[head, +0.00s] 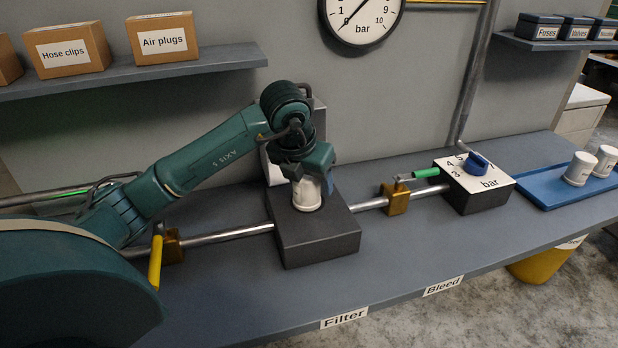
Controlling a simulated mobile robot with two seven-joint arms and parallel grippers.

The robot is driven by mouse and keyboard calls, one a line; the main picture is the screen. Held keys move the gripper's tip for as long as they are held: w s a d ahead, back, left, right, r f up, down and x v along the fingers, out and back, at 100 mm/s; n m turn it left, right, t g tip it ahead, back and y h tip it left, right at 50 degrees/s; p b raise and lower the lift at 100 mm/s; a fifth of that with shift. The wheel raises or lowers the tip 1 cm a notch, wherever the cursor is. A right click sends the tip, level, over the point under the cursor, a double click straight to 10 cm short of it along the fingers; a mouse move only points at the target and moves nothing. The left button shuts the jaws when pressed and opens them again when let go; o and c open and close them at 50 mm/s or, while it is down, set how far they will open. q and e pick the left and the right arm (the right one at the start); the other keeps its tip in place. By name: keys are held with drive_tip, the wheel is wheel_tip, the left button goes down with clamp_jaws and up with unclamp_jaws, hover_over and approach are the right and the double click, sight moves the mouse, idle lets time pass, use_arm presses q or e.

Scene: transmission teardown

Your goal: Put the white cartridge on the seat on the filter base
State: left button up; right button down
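A white cartridge (307,196) stands about upright at the middle of the dark block of the filter base (320,245), above the "Filter" label. Its lower end looks to be at the top face of the block; the seat under it is hidden. My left gripper (314,180) points down over the cartridge, with its fingers around the upper part. A dark blue finger shows close along the right side. The gripper hides the cartridge's top, and I cannot tell whether the fingers press on it. My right gripper is not in view.
A pipe runs through the block, with a yellow-handled valve (155,262) at left and a green-handled valve (397,197) at right. A regulator box with a blue knob (477,163) stands further right. A blue tray (545,200) holds two white cartridges (579,168).

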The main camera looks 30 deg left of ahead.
use_arm(q)
drive_tip(key=shift+o, duration=1.1)
drive_tip(key=shift+r, duration=0.15)
drive_tip(key=v, duration=1.2)
